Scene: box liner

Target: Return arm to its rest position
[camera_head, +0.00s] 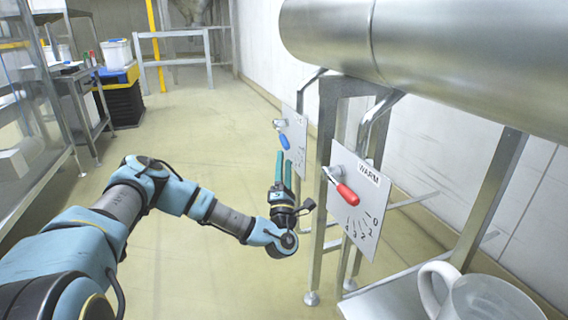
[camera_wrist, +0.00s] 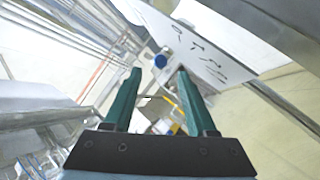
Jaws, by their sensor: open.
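My gripper (camera_head: 284,168) is at the end of my outstretched arm, in the middle of the head view. Its two green fingers point up and away. In the wrist view my gripper (camera_wrist: 158,82) has its fingers apart with nothing held between them. A white panel marked WARM (camera_head: 370,205) with a red-handled lever (camera_head: 346,192) stands to the right of my gripper, apart from it. A second panel (camera_head: 296,135) with a blue-handled lever (camera_head: 284,141) is just beyond the fingertips. The blue handle (camera_wrist: 160,61) also shows beyond the fingers in the wrist view.
A large metal pipe (camera_head: 430,50) runs along the upper right on metal supports. Metal shelving is at the left. The floor (camera_head: 190,140) between is clear.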

